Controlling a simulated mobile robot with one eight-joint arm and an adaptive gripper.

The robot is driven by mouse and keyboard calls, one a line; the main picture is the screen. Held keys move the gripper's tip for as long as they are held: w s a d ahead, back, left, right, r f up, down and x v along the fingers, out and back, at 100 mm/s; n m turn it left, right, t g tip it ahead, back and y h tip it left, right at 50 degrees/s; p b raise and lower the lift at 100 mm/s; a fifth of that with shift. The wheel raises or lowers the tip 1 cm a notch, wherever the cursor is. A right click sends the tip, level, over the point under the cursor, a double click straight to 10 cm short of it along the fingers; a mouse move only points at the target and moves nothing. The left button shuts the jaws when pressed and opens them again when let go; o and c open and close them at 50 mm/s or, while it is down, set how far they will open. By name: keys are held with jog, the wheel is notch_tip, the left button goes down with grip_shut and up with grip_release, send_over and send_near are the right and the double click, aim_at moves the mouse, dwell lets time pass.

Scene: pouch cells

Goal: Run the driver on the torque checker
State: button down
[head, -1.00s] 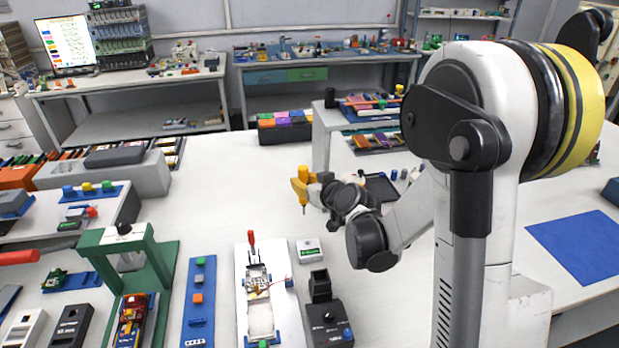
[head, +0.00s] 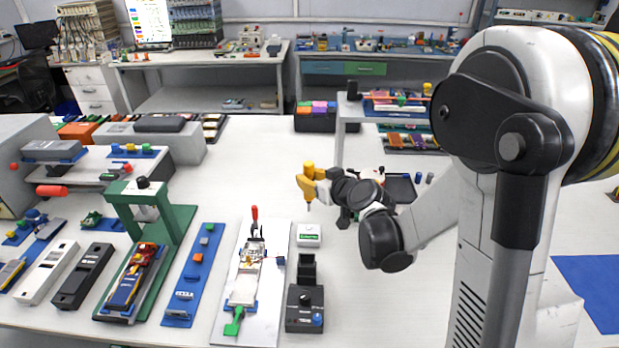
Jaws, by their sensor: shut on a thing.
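My gripper (head: 324,188) is shut on the yellow driver (head: 308,171) and holds it roughly upright, bit pointing down. The bit tip is in the air above the bench, just behind a small white box with a green label (head: 309,236) as seen in the picture. In front of that box stands a black unit (head: 305,310) with an upright black block, a knob and a blue button. I cannot tell which of these two is the torque checker. The fingers are small and partly hidden by the driver and wrist.
A white plate (head: 275,322) with a red-handled clamp lies left of the black unit. Further left are a blue strip (head: 209,240) with colored blocks and a green press frame (head: 182,222). A raised shelf (head: 352,122) stands behind my gripper. Bench right of the white box looks clear.

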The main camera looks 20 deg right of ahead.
aim_at(312, 198)
jog(key=shift+f, duration=0.1)
notch_tip(312, 198, down, 6)
jog(key=b, duration=0.6)
jog(key=shift+f+b, duration=0.5)
jog(key=shift+b, duration=0.35)
dwell(2.5)
jog(key=shift+r, duration=0.2)
jog(key=shift+r+p, duration=2.65)
jog(key=shift+r, duration=0.8)
jog(key=shift+s, duration=0.15)
jog(key=s+r, duration=0.1)
jog(key=s, duration=0.8)
jog(key=shift+r, duration=0.15)
jog(key=shift+w, duration=0.1)
